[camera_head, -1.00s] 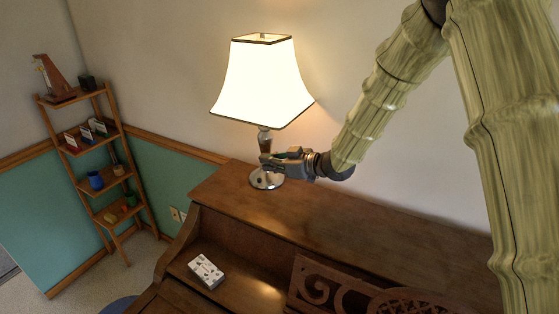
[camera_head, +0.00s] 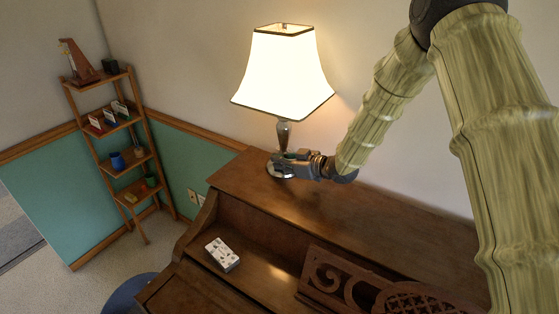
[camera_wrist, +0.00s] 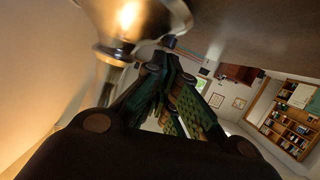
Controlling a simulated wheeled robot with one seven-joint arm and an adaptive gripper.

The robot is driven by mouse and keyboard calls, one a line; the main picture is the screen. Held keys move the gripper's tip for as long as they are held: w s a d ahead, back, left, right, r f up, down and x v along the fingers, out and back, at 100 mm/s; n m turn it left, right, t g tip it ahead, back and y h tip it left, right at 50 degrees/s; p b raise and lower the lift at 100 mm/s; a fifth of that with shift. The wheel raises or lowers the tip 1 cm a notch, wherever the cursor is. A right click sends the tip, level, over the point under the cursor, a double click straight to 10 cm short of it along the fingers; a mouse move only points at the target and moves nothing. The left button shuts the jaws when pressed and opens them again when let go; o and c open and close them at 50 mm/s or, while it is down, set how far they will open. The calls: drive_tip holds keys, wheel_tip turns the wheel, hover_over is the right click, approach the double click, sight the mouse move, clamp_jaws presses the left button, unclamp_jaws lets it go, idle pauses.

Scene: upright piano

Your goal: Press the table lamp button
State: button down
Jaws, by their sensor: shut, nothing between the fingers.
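The table lamp (camera_head: 284,75) stands on top of the piano and its white shade is lit. Its metal stem rises from a round shiny base (camera_head: 274,171). My gripper (camera_head: 279,160) is shut and empty, low in front of the base and lower stem. In the wrist view, my gripper (camera_wrist: 172,75) points past the shiny lamp base (camera_wrist: 140,20), which fills the upper left close to the fingers. The button cannot be made out in either view. I cannot tell whether the fingertips touch the lamp.
The wooden piano top (camera_head: 400,212) is bare to the right of the lamp. A white card box (camera_head: 222,254) lies on the lower ledge, near the carved music stand (camera_head: 350,285). A shelf (camera_head: 125,150) with small objects stands at the left wall.

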drive_tip(key=shift+f, duration=0.15)
drive_tip(key=shift+s+f+b, duration=0.1)
drive_tip(key=shift+f+b, duration=0.55)
drive_tip(key=shift+f, duration=0.15)
drive_tip(key=r+p, duration=0.1)
drive_tip(key=r, duration=0.1)
drive_tip(key=r+p, duration=0.1)
drive_tip(key=r, duration=0.2)
drive_tip(key=shift+a+p, duration=0.2)
drive_tip(key=shift+p, duration=0.2)
drive_tip(key=b+v, duration=0.4)
drive_tip(key=v, duration=0.6)
drive_tip(key=shift+f, duration=0.25)
